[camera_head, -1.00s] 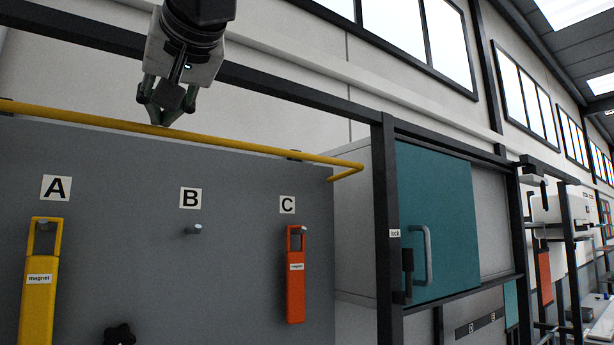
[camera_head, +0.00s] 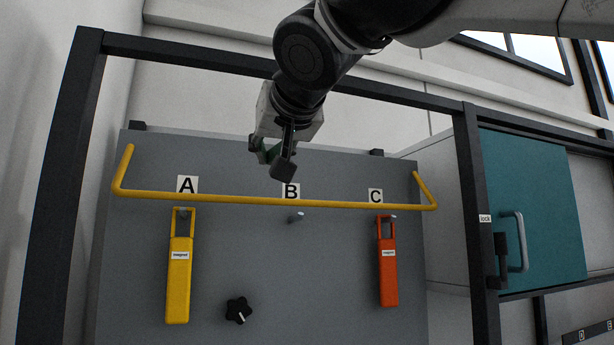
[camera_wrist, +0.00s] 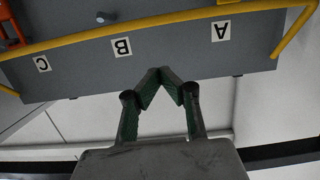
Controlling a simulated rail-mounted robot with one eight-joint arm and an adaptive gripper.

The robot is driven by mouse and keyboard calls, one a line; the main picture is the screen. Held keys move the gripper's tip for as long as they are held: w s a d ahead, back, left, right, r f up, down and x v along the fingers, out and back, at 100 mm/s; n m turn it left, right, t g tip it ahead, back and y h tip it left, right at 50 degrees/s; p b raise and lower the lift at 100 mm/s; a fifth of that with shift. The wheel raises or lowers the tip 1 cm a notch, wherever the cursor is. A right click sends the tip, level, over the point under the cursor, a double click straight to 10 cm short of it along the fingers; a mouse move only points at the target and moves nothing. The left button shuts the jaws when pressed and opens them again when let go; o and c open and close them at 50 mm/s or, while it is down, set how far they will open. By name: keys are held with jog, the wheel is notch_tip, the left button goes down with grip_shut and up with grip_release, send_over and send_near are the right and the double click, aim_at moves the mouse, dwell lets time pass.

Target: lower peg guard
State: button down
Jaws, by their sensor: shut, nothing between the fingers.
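The yellow peg guard (camera_head: 262,200) is a bar with bent ends, running across the grey panel just above the pegs. It passes below or over the lower edges of labels A, B and C. In the wrist view the guard (camera_wrist: 170,18) crosses the upper part of the picture. My gripper (camera_head: 276,165) is shut and empty, above the bar near label B and apart from it as far as I can tell. In the wrist view its fingertips (camera_wrist: 161,72) meet below label B. A yellow magnet tool (camera_head: 178,285) hangs at peg A, an orange one (camera_head: 388,275) at peg C. Peg B (camera_head: 296,217) is bare.
A black star knob (camera_head: 238,310) sits low on the grey panel (camera_head: 330,290). A dark frame (camera_head: 470,200) surrounds the panel. A teal sliding door (camera_head: 550,200) with a handle and a lock label is at the right.

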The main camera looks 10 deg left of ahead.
aim_at(263, 201)
jog(key=shift+w+a+f+b, duration=0.3)
jog(key=shift+w+f, duration=0.3)
jog(key=shift+f, duration=0.65)
jog(key=shift+w+a+f+b, duration=0.3)
jog(key=shift+w+f, duration=0.35)
jog(key=shift+f, duration=0.55)
jog(key=shift+w+a+f+b, duration=0.3)
jog(key=shift+w+f, duration=0.3)
jog(key=shift+f, duration=0.65)
jog(key=shift+d, duration=0.1)
